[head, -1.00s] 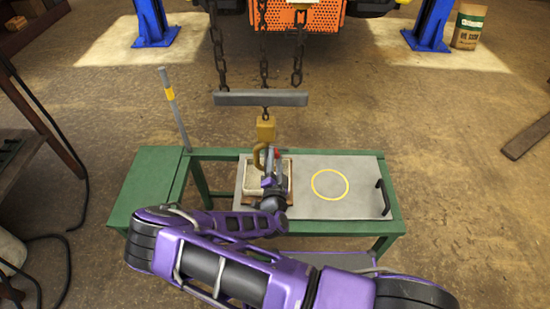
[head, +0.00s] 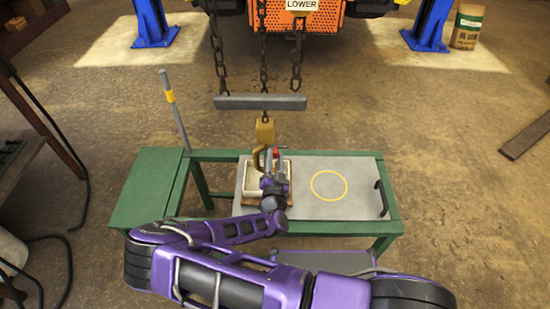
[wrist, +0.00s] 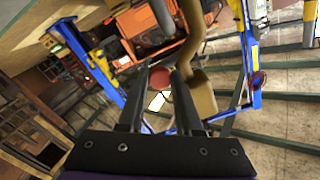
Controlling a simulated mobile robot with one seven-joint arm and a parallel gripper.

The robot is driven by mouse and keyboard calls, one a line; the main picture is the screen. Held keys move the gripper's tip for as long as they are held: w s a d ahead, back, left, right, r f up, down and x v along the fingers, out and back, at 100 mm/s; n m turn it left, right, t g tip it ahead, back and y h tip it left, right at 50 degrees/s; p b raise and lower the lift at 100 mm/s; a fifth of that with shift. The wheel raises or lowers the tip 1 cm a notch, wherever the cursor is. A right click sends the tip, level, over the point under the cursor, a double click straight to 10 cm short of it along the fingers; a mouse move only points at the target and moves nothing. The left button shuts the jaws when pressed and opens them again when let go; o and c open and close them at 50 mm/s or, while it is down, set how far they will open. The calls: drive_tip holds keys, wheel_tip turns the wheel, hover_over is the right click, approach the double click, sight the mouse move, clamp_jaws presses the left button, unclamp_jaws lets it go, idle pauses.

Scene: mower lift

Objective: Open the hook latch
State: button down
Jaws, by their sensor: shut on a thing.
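The brown-yellow hook (head: 257,160) hangs from its block (head: 265,131) below the grey spreader bar (head: 261,102). In the wrist view the hook (wrist: 197,55) rises just right of my fingers. A red knob (wrist: 159,78), which looks like the latch's end, sits between my fingertips. In the head view a small red spot (head: 275,150) shows at my fingers, right of the hook. My gripper (head: 274,158) is beside the hook; in the wrist view my gripper (wrist: 161,72) is shut on the red knob. The latch's own shape and angle are mostly hidden.
The green bench (head: 152,190) stands below, with a white-lined tray (head: 250,182) under the hook and a grey plate (head: 350,171) with a yellow ring. Chains (head: 263,55) rise above the bar. An orange machine (head: 318,22) and blue lift posts (head: 430,25) stand behind.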

drive_tip(key=shift+r, duration=0.1)
drive_tip(key=c, duration=0.6)
unclamp_jaws()
drive_tip(key=shift+s, duration=0.1)
drive_tip(key=s, duration=1.7)
drive_tip(key=shift+s+p, duration=0.15)
drive_tip(key=shift+p, duration=0.15)
